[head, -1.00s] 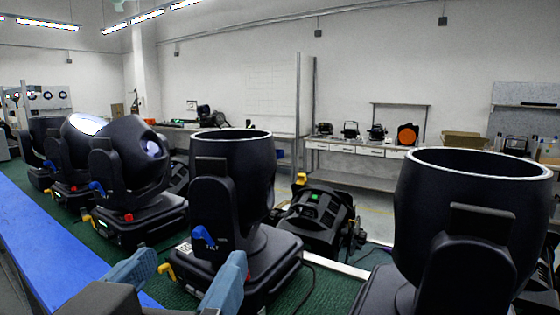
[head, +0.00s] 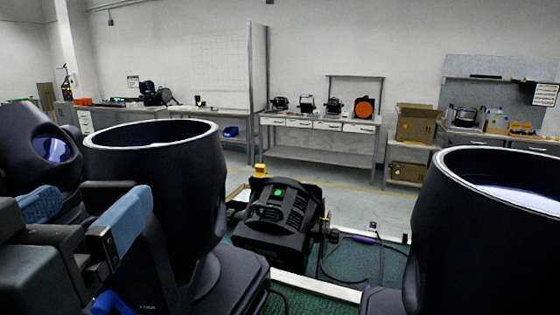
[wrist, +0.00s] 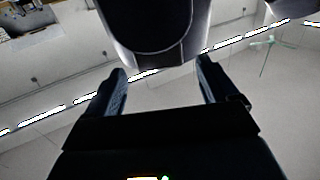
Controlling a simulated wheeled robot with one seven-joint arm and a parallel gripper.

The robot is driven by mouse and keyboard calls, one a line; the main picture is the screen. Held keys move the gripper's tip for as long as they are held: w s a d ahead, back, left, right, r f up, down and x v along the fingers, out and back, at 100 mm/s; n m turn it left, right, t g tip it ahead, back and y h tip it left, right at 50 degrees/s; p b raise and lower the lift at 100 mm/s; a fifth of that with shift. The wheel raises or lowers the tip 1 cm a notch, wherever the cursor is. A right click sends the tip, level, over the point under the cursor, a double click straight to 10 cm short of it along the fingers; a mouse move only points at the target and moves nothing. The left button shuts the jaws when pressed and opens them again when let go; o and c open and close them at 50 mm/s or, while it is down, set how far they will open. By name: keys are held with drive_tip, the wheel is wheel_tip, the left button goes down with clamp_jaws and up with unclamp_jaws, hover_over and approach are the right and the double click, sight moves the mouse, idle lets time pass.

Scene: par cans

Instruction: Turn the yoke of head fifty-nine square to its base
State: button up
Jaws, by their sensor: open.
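Several black moving heads stand in a row in the head view. The near one (head: 165,185) has an upright barrel with a pale rim. Another upright barrel (head: 490,230) stands at the right, and a tilted head (head: 38,150) with a glossy lens is at the left edge. I cannot read which is fifty-nine. My gripper (head: 82,214) is open, with blue finger pads, and overlaps the near head's left side in the picture. In the wrist view my gripper (wrist: 161,80) is empty, just short of a dark rounded body (wrist: 150,30). Contact is not visible.
A black fixture (head: 280,215) with a green light lies between the two barrels on green matting, with a cable beside it. A workbench (head: 320,125) with an orange disc and cardboard boxes (head: 415,125) stand at the back. Open floor lies before them.

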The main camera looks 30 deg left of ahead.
sight(105, 192)
drive_tip(key=shift+p+x, duration=0.5)
drive_tip(key=shift+x, duration=1.65)
